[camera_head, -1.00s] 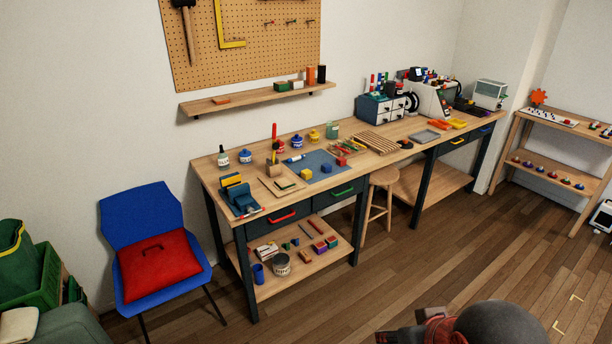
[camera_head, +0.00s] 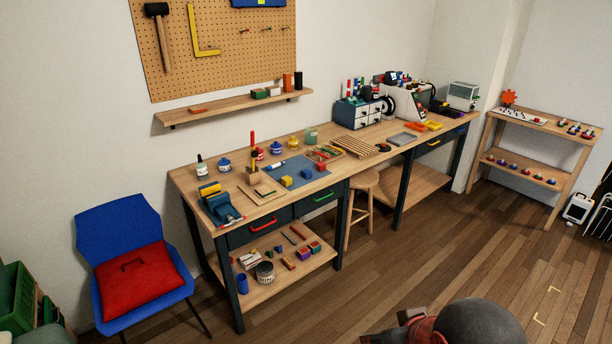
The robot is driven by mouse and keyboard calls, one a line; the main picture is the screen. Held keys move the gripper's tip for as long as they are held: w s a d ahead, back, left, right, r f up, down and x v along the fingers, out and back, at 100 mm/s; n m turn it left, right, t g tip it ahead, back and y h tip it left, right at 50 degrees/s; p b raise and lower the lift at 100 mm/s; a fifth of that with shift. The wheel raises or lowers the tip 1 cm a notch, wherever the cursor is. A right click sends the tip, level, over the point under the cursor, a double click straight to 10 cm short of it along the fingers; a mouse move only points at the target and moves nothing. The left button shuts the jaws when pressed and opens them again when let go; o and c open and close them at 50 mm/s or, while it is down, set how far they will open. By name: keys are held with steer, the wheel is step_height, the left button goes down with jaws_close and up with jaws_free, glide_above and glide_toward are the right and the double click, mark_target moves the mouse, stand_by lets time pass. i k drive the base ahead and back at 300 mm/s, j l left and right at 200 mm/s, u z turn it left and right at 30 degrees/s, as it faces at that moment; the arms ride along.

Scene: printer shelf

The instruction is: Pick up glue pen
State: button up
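A small white and blue tube (camera_head: 276,165), which may be the glue pen, lies at the back left edge of the blue mat (camera_head: 311,176) on the long workbench (camera_head: 234,172). It is too small to read. A red upright stick-like thing (camera_head: 253,139) stands to its left and behind. Part of my arm, a dark rounded link with a red band, shows at the bottom right, far in front of the bench. The fingers of my gripper do not show.
Blue and yellow jars (camera_head: 293,143), colored blocks (camera_head: 286,181) and a blue tool (camera_head: 219,207) crowd the bench's left part. A stool (camera_head: 362,190) stands under it. A blue chair (camera_head: 121,230) with a red cushion (camera_head: 140,279) stands left.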

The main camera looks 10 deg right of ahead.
mark_target(278, 164)
steer(key=i+j, duration=0.25)
steer(key=i, duration=0.2)
steer(key=i+j, duration=0.2)
steer(key=i, duration=0.25)
steer(key=i+j, duration=0.25)
steer(key=i, duration=0.25)
